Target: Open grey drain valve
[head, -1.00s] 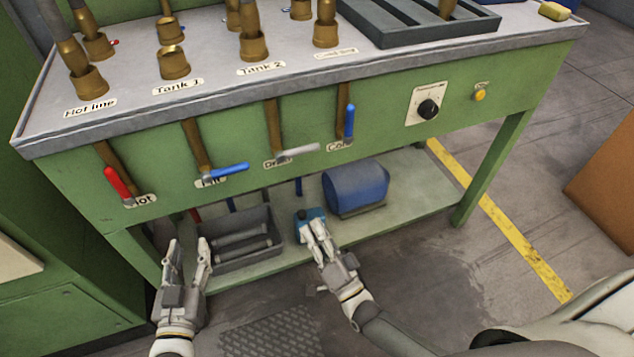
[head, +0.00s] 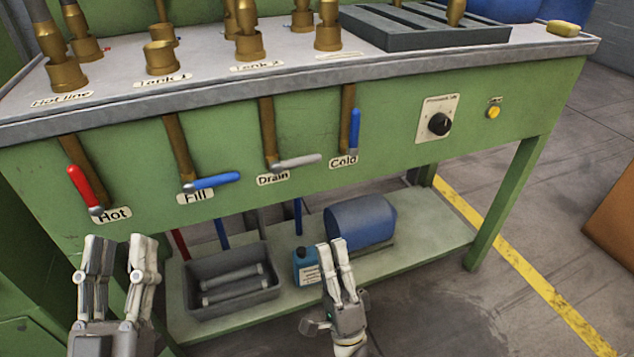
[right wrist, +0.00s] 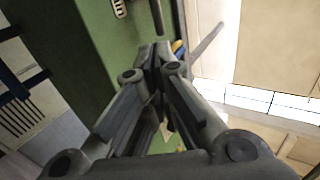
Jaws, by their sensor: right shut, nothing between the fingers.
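The grey drain valve handle (head: 297,161) lies roughly level, pointing right from its brass pipe, above the "Drain" label (head: 273,179) on the green front panel. My right gripper (head: 338,243) is shut and empty, below and right of that handle, in front of the lower shelf. Its closed fingers (right wrist: 158,50) also show in the right wrist view, where I cannot make out the drain handle for certain. My left gripper (head: 121,240) is open and empty at lower left, below the red hot valve handle (head: 86,188). Neither gripper touches a valve.
The blue fill handle (head: 214,181) is level, left of the drain handle; the blue cold handle (head: 355,131) stands upright to its right. A black knob (head: 439,124) is further right. The lower shelf (head: 420,235) holds a grey bin (head: 190,300), a blue bottle (head: 305,267) and a blue motor-like cylinder (head: 362,221).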

